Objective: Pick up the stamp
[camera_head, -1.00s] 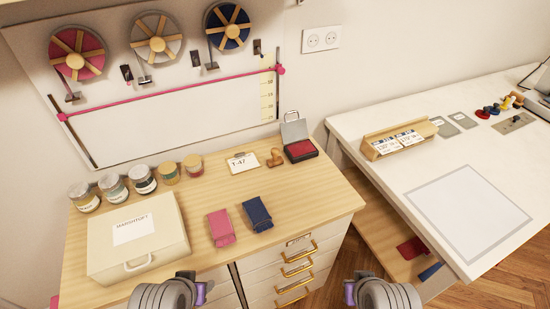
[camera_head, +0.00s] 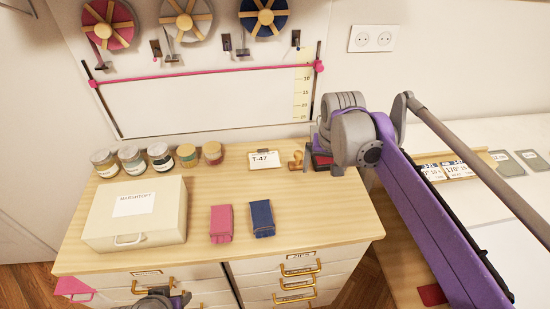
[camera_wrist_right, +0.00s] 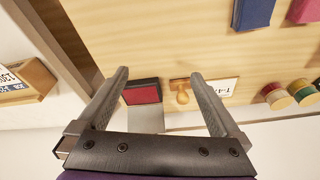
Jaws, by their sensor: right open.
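The wooden stamp (camera_head: 296,160) stands at the back right of the wooden cabinet top, next to the T-47 card. It also shows in the right wrist view (camera_wrist_right: 182,92), in the gap between the fingers and nearer the right-hand one. My right gripper (camera_wrist_right: 159,76) is open and empty, with its fingers apart over the stamp and the ink pad. In the head view, my right arm covers much of the ink pad. My left gripper (camera_head: 165,299) shows only partly at the bottom edge; its jaws cannot be made out.
The red ink pad (camera_wrist_right: 142,93), with its lid open, is close beside the stamp. The T-47 card (camera_head: 264,160) lies on its other side. Several jars (camera_head: 160,157), a cream box (camera_head: 135,212), and pink (camera_head: 221,223) and blue (camera_head: 262,218) folded cloths occupy the cabinet top.

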